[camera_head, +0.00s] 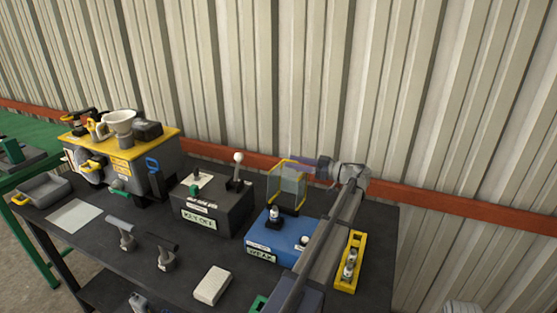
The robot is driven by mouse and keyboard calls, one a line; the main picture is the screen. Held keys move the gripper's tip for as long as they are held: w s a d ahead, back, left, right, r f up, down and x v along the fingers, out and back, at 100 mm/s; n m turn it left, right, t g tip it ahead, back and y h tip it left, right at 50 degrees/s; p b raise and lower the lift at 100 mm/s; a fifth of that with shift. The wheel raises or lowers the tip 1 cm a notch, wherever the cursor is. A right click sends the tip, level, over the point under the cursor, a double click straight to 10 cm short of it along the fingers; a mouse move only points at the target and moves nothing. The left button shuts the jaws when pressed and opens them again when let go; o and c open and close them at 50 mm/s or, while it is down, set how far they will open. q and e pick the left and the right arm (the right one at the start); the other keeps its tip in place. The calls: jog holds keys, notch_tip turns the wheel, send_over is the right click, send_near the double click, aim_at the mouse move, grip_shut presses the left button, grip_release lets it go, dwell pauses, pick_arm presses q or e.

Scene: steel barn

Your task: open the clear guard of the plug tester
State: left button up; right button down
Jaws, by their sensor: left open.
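The plug tester (262,241) is a blue box on the dark bench, right of centre. A small plug (273,217) stands upright on its top. The clear guard (287,187), a see-through panel edged in yellow, stands raised behind and above the plug. My left gripper (303,168) is open at the guard's upper right edge, its fingers pointing left. The fingers overlap the guard in the picture; I cannot tell whether they touch it. My left arm crosses in front of the tester's right side and hides part of it. My right gripper is not in view.
A grey box with a lever (213,205) stands left of the tester. A yellow tray (349,262) with small parts lies to its right. A yellow-topped unit (125,160) stands farther left. A corrugated wall rises behind.

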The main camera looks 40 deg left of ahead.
aim_at(283, 160)
pick_arm(q)
jog(key=x, duration=0.6)
grip_shut()
dwell(0.3)
jog(key=shift+w, duration=0.1)
dwell(1.0)
